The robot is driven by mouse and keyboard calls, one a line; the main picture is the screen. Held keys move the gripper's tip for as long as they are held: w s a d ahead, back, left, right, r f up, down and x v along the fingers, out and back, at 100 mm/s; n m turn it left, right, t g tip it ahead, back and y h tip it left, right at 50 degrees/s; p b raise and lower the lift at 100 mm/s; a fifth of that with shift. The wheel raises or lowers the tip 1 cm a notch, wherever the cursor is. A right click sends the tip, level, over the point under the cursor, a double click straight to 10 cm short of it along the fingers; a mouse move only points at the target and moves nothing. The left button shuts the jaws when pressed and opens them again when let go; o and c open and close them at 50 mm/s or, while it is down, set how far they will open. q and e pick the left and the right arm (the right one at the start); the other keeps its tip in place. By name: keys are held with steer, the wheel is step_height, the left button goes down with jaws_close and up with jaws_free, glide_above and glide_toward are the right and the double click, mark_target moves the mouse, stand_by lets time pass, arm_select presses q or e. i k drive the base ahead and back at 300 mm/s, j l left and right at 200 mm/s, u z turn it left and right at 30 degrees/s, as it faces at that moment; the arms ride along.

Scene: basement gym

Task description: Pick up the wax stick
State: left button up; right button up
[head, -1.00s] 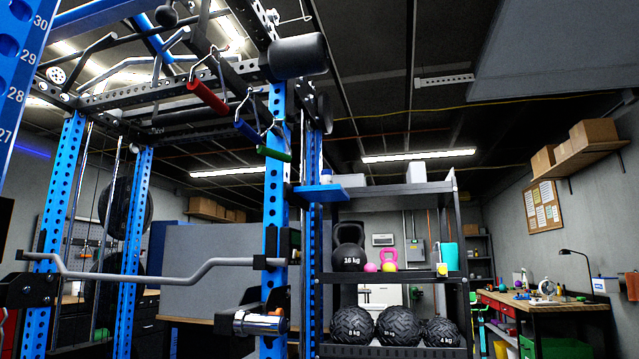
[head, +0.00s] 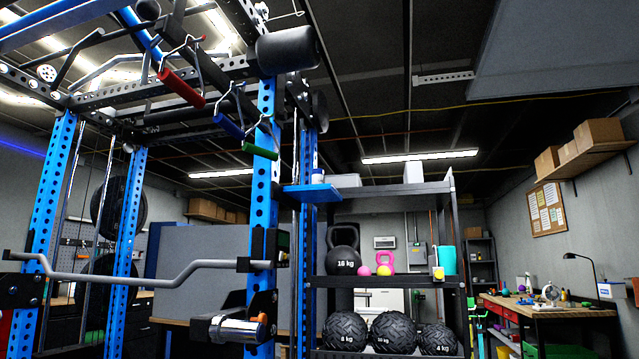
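I cannot make out a wax stick for certain in the head view. A small white container with a dark blue top (head: 317,176) stands on a blue shelf plate (head: 312,191) fixed to the rack. A small yellow item (head: 438,273) sits at the right end of the kettlebell shelf, in front of a teal container (head: 446,259). It is too small to identify. Neither of my grippers is in view.
A blue power rack (head: 262,140) with a bent bar (head: 130,279) fills the left. A black shelf unit (head: 390,284) holds kettlebells (head: 343,262) and medicine balls (head: 393,332). A cluttered workbench (head: 548,311) with a lamp stands at right.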

mark_target(317, 173)
steer(key=i+l+u, duration=0.3)
steer(key=i, duration=0.25)
steer(key=i+l+u, duration=0.25)
steer(key=i+l, duration=0.3)
